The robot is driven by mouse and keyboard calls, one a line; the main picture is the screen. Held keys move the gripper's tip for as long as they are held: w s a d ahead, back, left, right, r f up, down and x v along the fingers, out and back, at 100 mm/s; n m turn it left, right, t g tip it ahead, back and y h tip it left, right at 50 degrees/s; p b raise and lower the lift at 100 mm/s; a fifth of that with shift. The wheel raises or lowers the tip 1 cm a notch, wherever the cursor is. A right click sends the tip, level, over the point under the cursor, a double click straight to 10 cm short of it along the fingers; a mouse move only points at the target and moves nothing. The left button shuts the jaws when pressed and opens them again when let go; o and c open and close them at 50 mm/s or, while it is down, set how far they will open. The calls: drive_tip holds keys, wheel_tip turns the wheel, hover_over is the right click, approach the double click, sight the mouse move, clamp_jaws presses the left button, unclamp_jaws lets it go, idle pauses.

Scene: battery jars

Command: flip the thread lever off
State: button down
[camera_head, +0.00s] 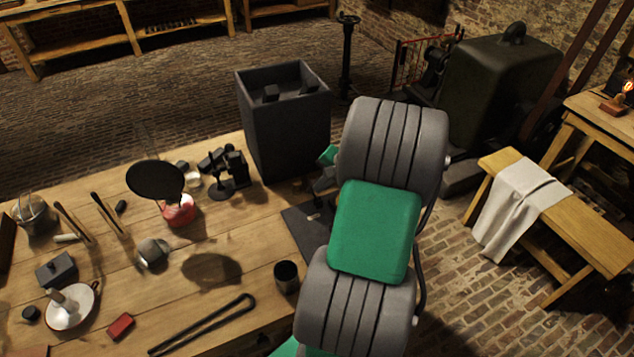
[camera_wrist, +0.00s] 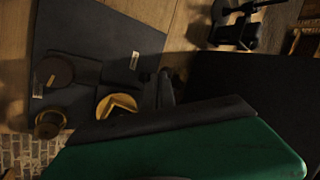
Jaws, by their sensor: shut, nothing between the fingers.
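A dark board (camera_wrist: 75,30) with small fittings lies on the bench in the wrist view; part of it (camera_head: 302,232) shows beside my arm in the head view. On it are a dark round knob (camera_wrist: 55,72), a brass disc with an angular dark notch (camera_wrist: 117,106), a short brass cylinder (camera_wrist: 48,125) and a low dark block (camera_wrist: 118,70). Small pale labels sit near the knob and block. I cannot tell which fitting is the thread lever. My gripper (camera_wrist: 164,92) is shut and empty, close beside the notched brass disc; contact is unclear. My arm mostly hides it in the head view.
A tall dark open box (camera_head: 285,135) stands behind the board. A black stand (camera_head: 232,172), a red-based lamp-like piece with a black disc (camera_head: 178,210) and a dark cup (camera_head: 286,276) stand to the left. A bent black rod (camera_head: 205,325) lies near the front.

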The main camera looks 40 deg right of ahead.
drive_tip(key=s+a+r, duration=0.2)
drive_tip(key=s+r, duration=0.2)
drive_tip(key=r, duration=0.8)
drive_tip(key=w+d+f+n+h+p, duration=0.1)
drive_tip(key=w+f+n, duration=0.1)
drive_tip(key=f+n, duration=0.2)
drive_tip(key=w+d+f+n+h, duration=0.1)
drive_tip(key=w+f+n, duration=0.2)
drive_tip(key=f+n, duration=0.2)
drive_tip(key=shift+w+f+p, duration=0.3)
drive_tip(key=shift+f+p, duration=0.1)
drive_tip(key=shift+f, duration=1.5)
